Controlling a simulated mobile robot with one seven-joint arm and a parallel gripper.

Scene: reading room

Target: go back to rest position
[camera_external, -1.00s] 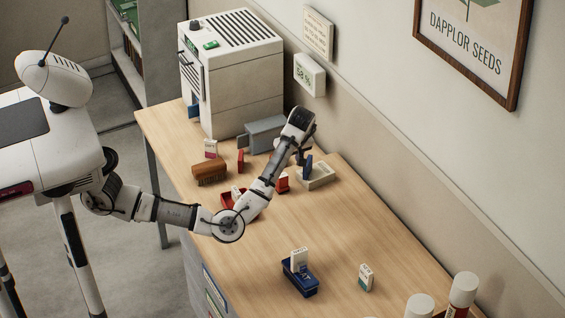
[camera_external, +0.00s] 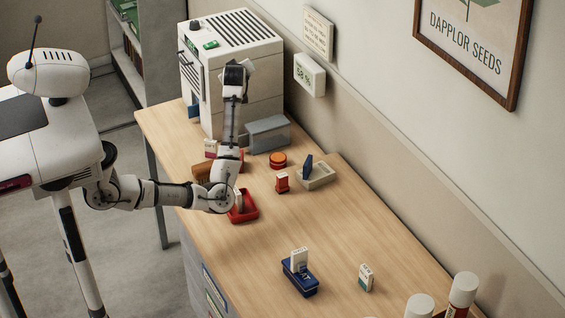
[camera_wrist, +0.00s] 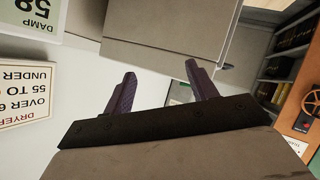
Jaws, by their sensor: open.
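My gripper (camera_external: 240,68) is raised in front of the white machine in the external view, well above the table (camera_external: 330,235). In the wrist view its two dark fingers (camera_wrist: 162,85) stand wide apart with nothing between them. On the table, a red tray (camera_external: 246,217) holds a pale packet, partly behind my arm. A blue tray (camera_external: 300,287) holds a white packet (camera_external: 299,260). A beige tray (camera_external: 318,178) holds a dark blue packet (camera_external: 307,165). A red packet (camera_external: 282,182) and an orange round tin (camera_external: 278,159) stand nearby.
The white machine (camera_external: 240,95) stands close to my gripper at the back left. A grey box (camera_external: 268,135) sits beside it. A brown brush (camera_external: 202,172) is partly hidden by my arm. A white packet (camera_external: 366,277) stands apart at the right. The table's middle is clear.

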